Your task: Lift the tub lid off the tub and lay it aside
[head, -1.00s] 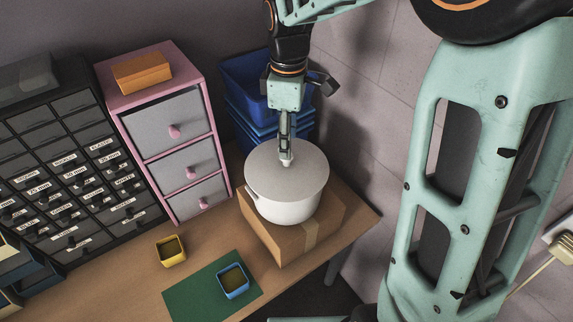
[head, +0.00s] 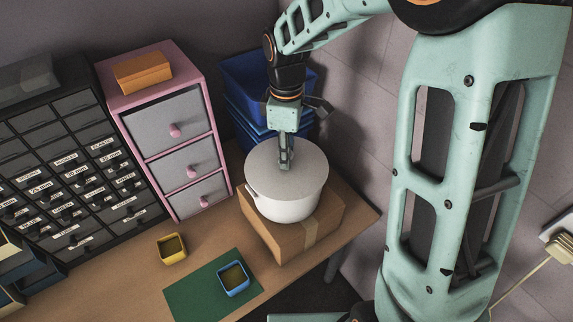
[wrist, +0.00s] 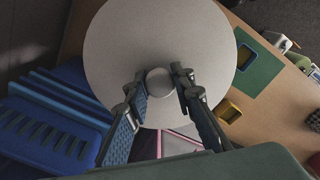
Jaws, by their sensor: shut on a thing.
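The white tub (head: 283,205) stands on a cardboard box at the back right of the bench. The round pale tub lid (head: 312,168) lies on top of it, and I see no gap between lid and tub. The lid (wrist: 190,45) fills much of the wrist view, with its round knob (wrist: 158,81) at the middle. My gripper (head: 285,165) points down over the middle of the lid, shut on the knob. Its fingers (wrist: 160,90) stand on either side of the knob in the wrist view. In the head view the fingers hide the knob.
The cardboard box (head: 327,222) is near the bench's right edge. Stacked blue bins (head: 240,95) stand close behind the tub. A pink drawer unit (head: 158,140) is to the left. A green mat (head: 195,295), a blue cup (head: 233,280) and a yellow cup (head: 172,250) lie in front.

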